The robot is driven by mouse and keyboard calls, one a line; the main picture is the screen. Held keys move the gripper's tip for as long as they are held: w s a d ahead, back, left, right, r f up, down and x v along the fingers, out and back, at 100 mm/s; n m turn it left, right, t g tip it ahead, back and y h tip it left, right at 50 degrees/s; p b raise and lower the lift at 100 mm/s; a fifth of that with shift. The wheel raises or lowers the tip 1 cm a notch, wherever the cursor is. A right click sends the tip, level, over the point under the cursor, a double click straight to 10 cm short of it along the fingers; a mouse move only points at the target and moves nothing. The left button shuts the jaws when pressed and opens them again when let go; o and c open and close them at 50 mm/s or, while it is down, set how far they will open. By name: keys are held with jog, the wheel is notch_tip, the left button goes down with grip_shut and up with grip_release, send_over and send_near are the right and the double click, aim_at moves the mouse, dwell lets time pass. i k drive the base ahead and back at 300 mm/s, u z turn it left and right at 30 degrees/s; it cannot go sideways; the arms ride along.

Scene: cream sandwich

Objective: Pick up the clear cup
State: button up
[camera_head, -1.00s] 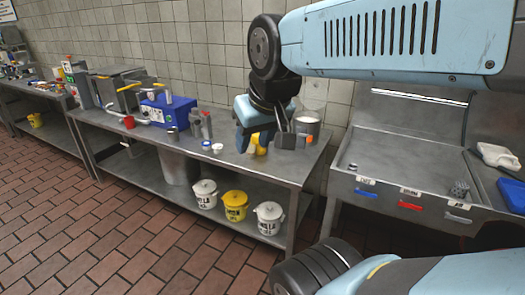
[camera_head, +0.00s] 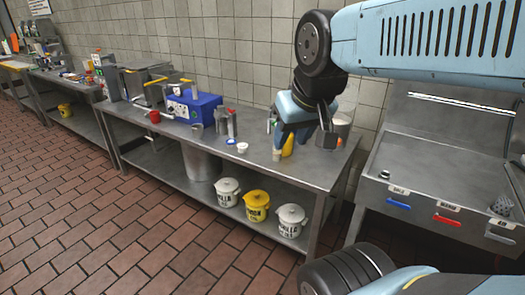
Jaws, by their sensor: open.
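I cannot pick out a clear cup with certainty. A see-through container (camera_head: 342,124) with whitish contents stands at the back right of the steel table, partly hidden behind my arm. My gripper (camera_head: 281,138) hangs over the right part of the table, fingers pointing down. It is open, and nothing shows held in it. A yellow bottle (camera_head: 288,146) is beside and partly behind the fingers. A small pale cup (camera_head: 276,155) stands just below them in the picture. Another small white cup (camera_head: 242,148) is to the left.
The steel table (camera_head: 310,172) also bears a blue box (camera_head: 194,108), grey metal vessels (camera_head: 222,121) and a red cup (camera_head: 154,116). White and yellow buckets (camera_head: 257,204) stand on its lower shelf. A steel sink unit (camera_head: 405,165) is at right. The tiled floor in front is clear.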

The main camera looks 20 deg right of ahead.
aim_at(277, 155)
jog(key=i, duration=0.85)
jog(key=z, duration=0.05)
